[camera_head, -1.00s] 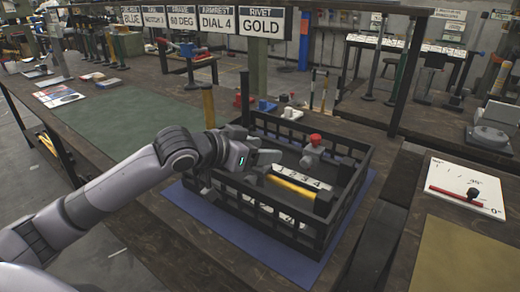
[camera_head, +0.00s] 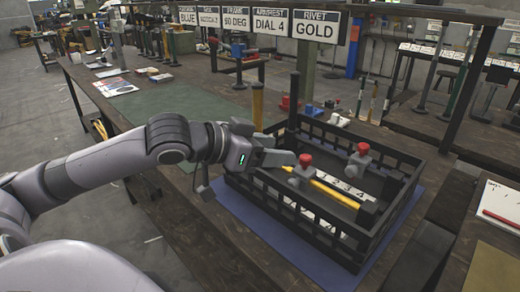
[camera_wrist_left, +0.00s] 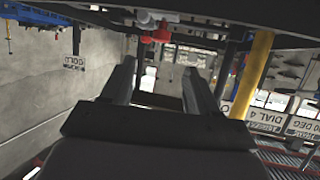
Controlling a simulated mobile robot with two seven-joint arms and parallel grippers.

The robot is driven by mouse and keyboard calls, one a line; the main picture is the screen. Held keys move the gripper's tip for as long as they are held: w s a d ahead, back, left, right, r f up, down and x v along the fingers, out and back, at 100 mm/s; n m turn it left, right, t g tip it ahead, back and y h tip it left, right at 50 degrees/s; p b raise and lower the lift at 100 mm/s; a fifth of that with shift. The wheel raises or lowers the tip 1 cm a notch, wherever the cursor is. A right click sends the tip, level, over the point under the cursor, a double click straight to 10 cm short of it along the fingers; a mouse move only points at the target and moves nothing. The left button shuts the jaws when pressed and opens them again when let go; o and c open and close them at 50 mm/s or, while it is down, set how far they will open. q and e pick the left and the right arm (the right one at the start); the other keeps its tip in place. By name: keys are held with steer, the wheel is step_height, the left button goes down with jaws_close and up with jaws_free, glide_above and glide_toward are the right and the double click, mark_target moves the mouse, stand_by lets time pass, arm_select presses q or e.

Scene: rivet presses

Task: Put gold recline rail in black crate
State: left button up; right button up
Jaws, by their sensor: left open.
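The black crate (camera_head: 390,225), an open slatted box, stands on a blue mat on the bench. A gold-yellow rail (camera_head: 335,194) lies inside it, beside a white numbered strip. A grey piece with a red knob (camera_head: 304,164) sits at the rail's left end; whether they are joined I cannot tell. My left gripper (camera_head: 283,146) is open, at the crate's left side, just left of that knob and apart from the rail. In the left wrist view the open fingers (camera_wrist_left: 168,85) have nothing between them, and a red knob (camera_wrist_left: 160,34) shows beyond. My right gripper is not in view.
Another red-knobbed grey piece (camera_head: 360,157) is in the crate's far part. A yellow post (camera_head: 257,105) stands close behind my gripper. A sign rail with a GOLD sign (camera_head: 317,30) hangs behind.

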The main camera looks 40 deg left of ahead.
arm_select(q)
steer(key=shift+b+v, duration=0.35)
steer(key=shift+v, duration=0.95)
